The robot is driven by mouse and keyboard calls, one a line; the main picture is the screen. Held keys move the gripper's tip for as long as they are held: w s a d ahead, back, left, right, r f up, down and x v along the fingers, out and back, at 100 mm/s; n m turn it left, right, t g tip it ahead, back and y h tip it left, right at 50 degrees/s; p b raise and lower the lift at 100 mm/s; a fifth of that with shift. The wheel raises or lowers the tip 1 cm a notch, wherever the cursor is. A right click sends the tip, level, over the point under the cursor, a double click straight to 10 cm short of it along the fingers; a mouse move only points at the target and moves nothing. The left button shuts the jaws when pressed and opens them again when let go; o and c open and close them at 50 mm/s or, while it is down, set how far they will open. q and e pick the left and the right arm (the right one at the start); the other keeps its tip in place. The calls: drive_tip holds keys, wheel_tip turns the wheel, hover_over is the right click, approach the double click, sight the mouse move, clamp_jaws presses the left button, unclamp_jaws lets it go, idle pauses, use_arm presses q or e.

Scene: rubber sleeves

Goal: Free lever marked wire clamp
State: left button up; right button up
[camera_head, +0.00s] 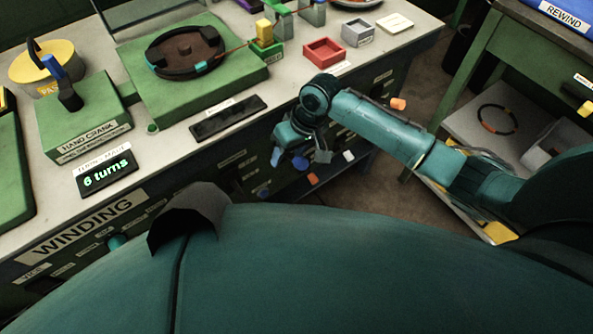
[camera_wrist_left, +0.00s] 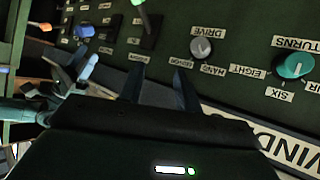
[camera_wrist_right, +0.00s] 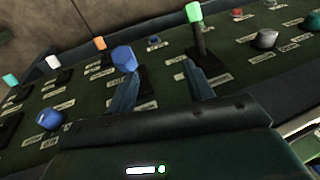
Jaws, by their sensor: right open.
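Several levers with coloured sleeves stand on the dark green panel in the right wrist view: a blue-sleeved lever (camera_wrist_right: 124,58), a green-sleeved lever (camera_wrist_right: 194,14), an orange one (camera_wrist_right: 100,43), a white one (camera_wrist_right: 53,62) and a teal one (camera_wrist_right: 10,80). Their labels are too small to read, so I cannot tell which is marked wire clamp. My right gripper (camera_wrist_right: 160,72) is open and empty. Its left finger overlaps the blue-sleeved lever in view; contact cannot be told. It also shows in the head view (camera_head: 299,156). My left gripper (camera_wrist_left: 158,85) is open and empty before the panel.
The bench top (camera_head: 215,160) carries a hand crank (camera_head: 70,95), a green winding stand (camera_head: 205,80), a counter reading "6 turns" (camera_head: 107,178) and a red tray (camera_head: 324,53). A grey knob (camera_wrist_left: 201,48) and a teal knob (camera_wrist_left: 293,66) stick out beside my left gripper.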

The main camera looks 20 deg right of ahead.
drive_tip(key=w+d+r+g+h+b, duration=0.2)
drive_tip(key=w+d+r, duration=0.1)
drive_tip(key=d, duration=0.1)
drive_tip(key=shift+m, duration=0.3)
drive_tip(key=f, duration=0.4)
drive_tip(key=a+f+b, duration=0.1)
drive_tip(key=f, duration=0.3)
drive_tip(key=s+f, duration=0.1)
drive_tip(key=f, duration=0.4)
drive_tip(key=shift+a, duration=0.2)
drive_tip(key=shift+c, duration=0.5)
drive_tip(key=shift+r, duration=0.1)
clamp_jaws()
